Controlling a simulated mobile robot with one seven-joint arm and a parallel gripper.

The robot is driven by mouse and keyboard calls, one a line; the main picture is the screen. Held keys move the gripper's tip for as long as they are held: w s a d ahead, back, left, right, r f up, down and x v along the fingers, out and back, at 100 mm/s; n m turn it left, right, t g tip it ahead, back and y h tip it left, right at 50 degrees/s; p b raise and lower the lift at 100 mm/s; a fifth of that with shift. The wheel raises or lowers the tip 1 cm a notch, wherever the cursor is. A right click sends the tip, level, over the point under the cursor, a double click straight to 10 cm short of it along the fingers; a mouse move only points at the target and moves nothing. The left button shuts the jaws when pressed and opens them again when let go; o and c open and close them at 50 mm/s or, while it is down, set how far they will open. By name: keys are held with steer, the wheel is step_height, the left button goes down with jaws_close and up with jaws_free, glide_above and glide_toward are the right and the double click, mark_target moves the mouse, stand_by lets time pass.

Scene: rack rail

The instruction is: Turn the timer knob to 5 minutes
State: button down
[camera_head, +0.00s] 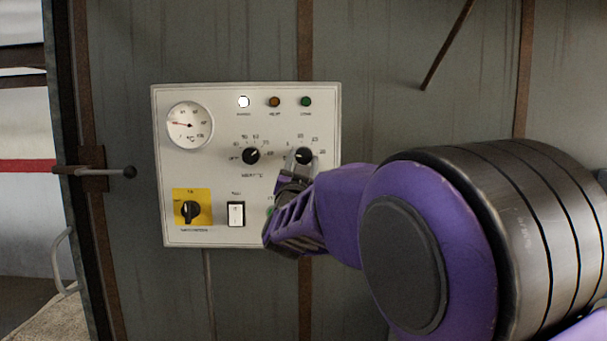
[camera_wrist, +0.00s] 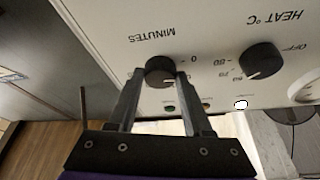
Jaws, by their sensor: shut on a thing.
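The timer knob (camera_head: 304,156) is a small round black knob on the right side of a pale control panel (camera_head: 180,236). In the wrist view the same knob (camera_wrist: 160,69) sits beside the upside-down word MINUTES, with a 0 printed close by. My gripper (camera_wrist: 160,77) has one finger on each side of this knob and is shut on it. In the head view my gripper (camera_head: 291,177) reaches the knob from the lower right and hides part of the panel below it. I cannot read for sure which number the knob's pointer faces.
A heat knob (camera_head: 251,156) is just left of the timer knob. Three lamps (camera_head: 274,101) are above, a round gauge (camera_head: 190,125) is at upper left, and a rotary switch (camera_head: 190,210) and rocker switch (camera_head: 236,214) are below. A lever handle (camera_head: 128,172) sticks out at the left.

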steer(key=m+g+h, duration=0.1)
steer(key=m, duration=0.2)
steer(key=m+h+b, duration=0.1)
steer(key=m+h, duration=0.1)
steer(key=m, duration=0.2)
steer(key=shift+a+r+g, duration=0.15)
steer(key=shift+a+g, duration=0.05)
steer(key=shift+g, duration=0.2)
steer(key=shift+m, duration=0.4)
steer(key=shift+c, duration=1.6)
jaws_free()
steer(key=shift+s+b, duration=0.1)
steer(key=shift+b, duration=0.2)
